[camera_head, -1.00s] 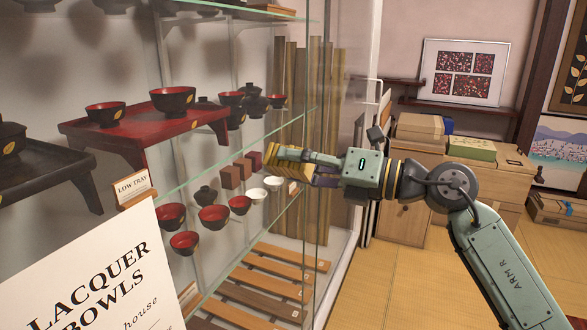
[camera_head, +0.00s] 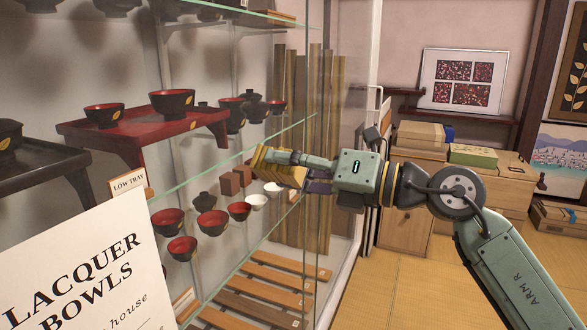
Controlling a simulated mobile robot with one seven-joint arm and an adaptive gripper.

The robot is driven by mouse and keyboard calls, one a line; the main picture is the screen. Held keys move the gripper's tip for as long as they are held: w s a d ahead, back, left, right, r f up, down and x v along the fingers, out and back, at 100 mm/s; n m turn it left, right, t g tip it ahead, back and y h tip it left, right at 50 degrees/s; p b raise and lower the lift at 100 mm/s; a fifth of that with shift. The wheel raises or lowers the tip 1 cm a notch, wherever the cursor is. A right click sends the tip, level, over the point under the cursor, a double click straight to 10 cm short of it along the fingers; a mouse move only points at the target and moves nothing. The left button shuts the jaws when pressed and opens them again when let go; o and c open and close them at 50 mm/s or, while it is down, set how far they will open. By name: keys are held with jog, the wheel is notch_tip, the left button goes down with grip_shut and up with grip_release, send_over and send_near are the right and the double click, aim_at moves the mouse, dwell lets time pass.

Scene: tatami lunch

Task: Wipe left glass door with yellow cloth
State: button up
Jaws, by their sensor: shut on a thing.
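My gripper (camera_head: 295,172) is shut on a folded yellow cloth (camera_head: 264,158) in the head view. The cloth sticks out to the left of the fingers, toward the glass of the display case. Whether the cloth touches the glass door (camera_head: 215,262) cannot be told. The clear pane shows mainly by its greenish edges, with red and black bowls behind it. The far part of the pane is partly hidden behind my gripper and arm.
A white "Lacquer Bowls" sign (camera_head: 82,268) stands at the near left. Lacquer bowls (camera_head: 172,102) sit on trays and glass shelves. Wooden cabinets (camera_head: 484,199) with boxes stand behind my arm. The tatami floor (camera_head: 385,290) at the lower right is clear.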

jog(key=shift+s+a+f, duration=0.1)
jog(key=shift+s+a, duration=0.05)
jog(key=shift+a, duration=0.15)
jog(key=shift+b+v, duration=0.55)
jog(key=shift+v, duration=2.45)
jog(key=shift+d, duration=0.15)
jog(key=b+v, duration=0.1)
jog(key=v, duration=0.1)
jog(key=shift+s+d, duration=0.1)
jog(key=shift+d, duration=0.3)
